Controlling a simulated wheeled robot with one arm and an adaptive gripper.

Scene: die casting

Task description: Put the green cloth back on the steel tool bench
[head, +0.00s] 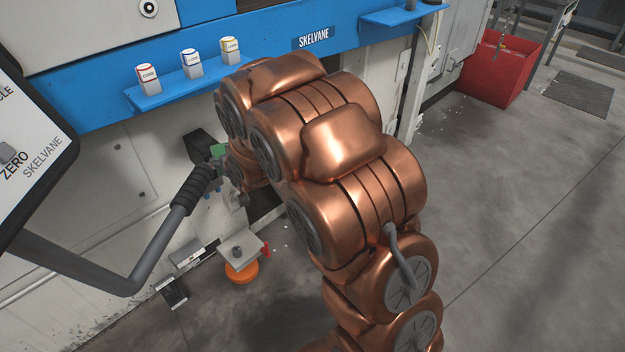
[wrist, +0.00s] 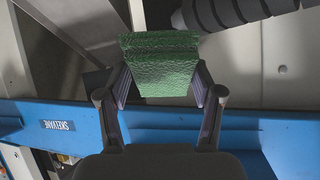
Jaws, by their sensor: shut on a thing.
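The green cloth (wrist: 162,70) is a folded, textured block in the wrist view. My gripper (wrist: 160,88) is shut on it, with one finger on each side. In the head view a small piece of the green cloth (head: 219,150) shows past my copper arm, in front of the white machine wall; the arm hides most of my gripper there. The steel tool bench cannot be made out for certain in either view.
A blue ledge (head: 187,85) carries three small boxes. A control panel (head: 30,140) on a grey bent arm (head: 130,282) stands close at left. A red bin (head: 500,68) is at the back right. A small stand with an orange base (head: 241,272) is below. Open floor (head: 540,230) lies at right.

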